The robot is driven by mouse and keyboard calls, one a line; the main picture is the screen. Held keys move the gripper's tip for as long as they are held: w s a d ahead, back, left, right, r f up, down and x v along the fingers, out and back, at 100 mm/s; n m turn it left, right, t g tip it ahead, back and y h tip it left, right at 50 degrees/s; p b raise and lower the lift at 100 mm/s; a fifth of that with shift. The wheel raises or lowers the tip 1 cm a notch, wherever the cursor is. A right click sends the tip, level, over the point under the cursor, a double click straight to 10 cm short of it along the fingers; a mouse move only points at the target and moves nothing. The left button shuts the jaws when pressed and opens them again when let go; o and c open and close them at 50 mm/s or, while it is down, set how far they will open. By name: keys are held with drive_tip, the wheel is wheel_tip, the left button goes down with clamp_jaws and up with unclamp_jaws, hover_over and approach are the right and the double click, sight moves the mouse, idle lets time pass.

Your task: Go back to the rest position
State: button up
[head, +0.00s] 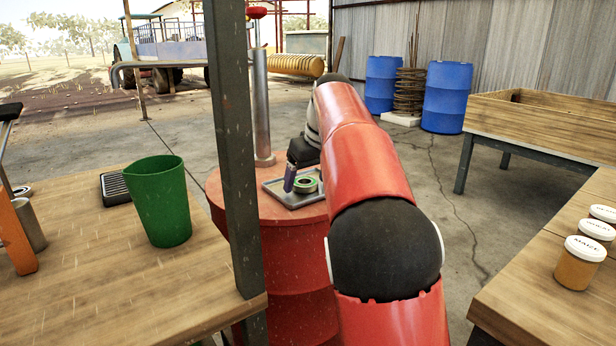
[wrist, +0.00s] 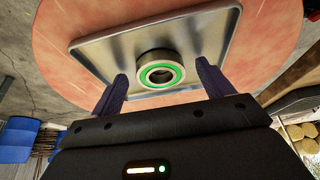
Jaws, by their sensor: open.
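My gripper (wrist: 163,92) is open, with its two dark fingers apart in the wrist view. A round metal bearing with a green ring (wrist: 161,73) lies on a grey metal tray (wrist: 215,33), between and beyond the fingertips. Nothing is held. In the head view my gripper (head: 289,179) is low over the tray (head: 290,201), beside the bearing (head: 306,185). My red arm hides part of the tray's right side. I cannot tell whether a finger touches the tray.
The tray stands on a red drum (head: 285,270). A dark post (head: 236,150) rises close on the left. A wooden table (head: 110,270) holds a green cup (head: 160,200). Several white-lidded jars (head: 578,262) stand on the right bench (head: 530,285). Blue barrels (head: 446,97) stand behind.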

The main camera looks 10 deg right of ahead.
drive_tip(key=v, duration=0.8)
drive_tip(key=s+d+f+m, duration=0.1)
drive_tip(key=s+d+m, duration=0.1)
drive_tip(key=s, duration=0.6)
drive_tip(key=s+a+f+m+h, duration=0.1)
drive_tip(key=s+f, duration=0.8)
drive_tip(key=s, duration=0.3)
drive_tip(key=s+a+f+m+t, duration=0.1)
drive_tip(key=s+a+f, duration=0.1)
drive_tip(key=s+f, duration=0.8)
drive_tip(key=shift+s+a+t+h+p, duration=0.3)
drive_tip(key=shift+s+h+p, duration=0.1)
drive_tip(key=shift+s, duration=0.85)
